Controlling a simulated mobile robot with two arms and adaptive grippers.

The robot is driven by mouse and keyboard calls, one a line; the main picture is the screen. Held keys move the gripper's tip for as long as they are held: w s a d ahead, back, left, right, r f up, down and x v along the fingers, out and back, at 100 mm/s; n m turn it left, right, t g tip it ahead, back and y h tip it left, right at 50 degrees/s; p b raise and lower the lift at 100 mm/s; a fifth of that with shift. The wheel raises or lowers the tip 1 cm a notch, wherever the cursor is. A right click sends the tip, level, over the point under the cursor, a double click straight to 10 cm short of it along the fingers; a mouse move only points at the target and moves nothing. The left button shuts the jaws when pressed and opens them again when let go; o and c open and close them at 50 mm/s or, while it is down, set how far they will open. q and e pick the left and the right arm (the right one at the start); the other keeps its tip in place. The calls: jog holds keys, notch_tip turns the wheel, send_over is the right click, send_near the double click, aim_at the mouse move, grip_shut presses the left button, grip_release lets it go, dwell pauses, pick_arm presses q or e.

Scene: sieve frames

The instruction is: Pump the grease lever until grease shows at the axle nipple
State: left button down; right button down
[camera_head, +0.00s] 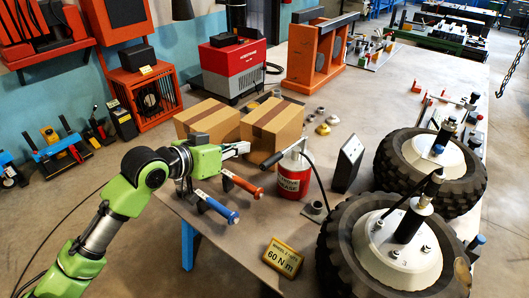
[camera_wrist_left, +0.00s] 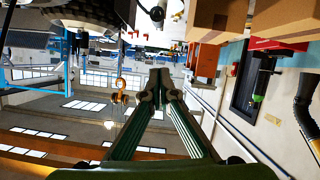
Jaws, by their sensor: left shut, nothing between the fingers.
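A red grease bucket (camera_head: 290,178) with a grey lid stands on the bench. A pale lever (camera_head: 279,159) slopes down to the left from its top. A black hose (camera_head: 318,182) curves from the top down to the right. Two wheels with white hubs (camera_head: 374,247) (camera_head: 437,150) lie to the right; I cannot pick out the axle nipple or any grease on it. My left gripper (camera_head: 243,148) is shut and empty, left of the bucket and apart from the lever. Its closed fingers also show in the left wrist view (camera_wrist_left: 160,80). My right gripper is not in view.
Two cardboard boxes (camera_head: 208,122) (camera_head: 272,124) stand just behind my left gripper. Red-handled (camera_head: 242,184) and blue-handled (camera_head: 217,207) tools lie at the bench's left edge. A dark upright panel (camera_head: 347,163) stands between bucket and wheels. A torque sign (camera_head: 283,258) sits in front.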

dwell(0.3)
pick_arm(q)
jog(key=p+x, duration=0.1)
jog(key=x, duration=0.2)
jog(key=f+p+x, duration=0.1)
jog(key=x, duration=0.3)
jog(key=s+f+p+x, duration=0.1)
jog(key=p+x, duration=0.1)
jog(key=x, duration=0.1)
jog(key=shift+w+d+f, duration=0.1)
jog(key=shift+w+f, duration=0.1)
jog(key=shift+w, duration=0.05)
jog(key=shift+s+f+p, duration=0.2)
jog(key=shift+f+p, duration=0.1)
jog(key=shift+f, duration=0.4)
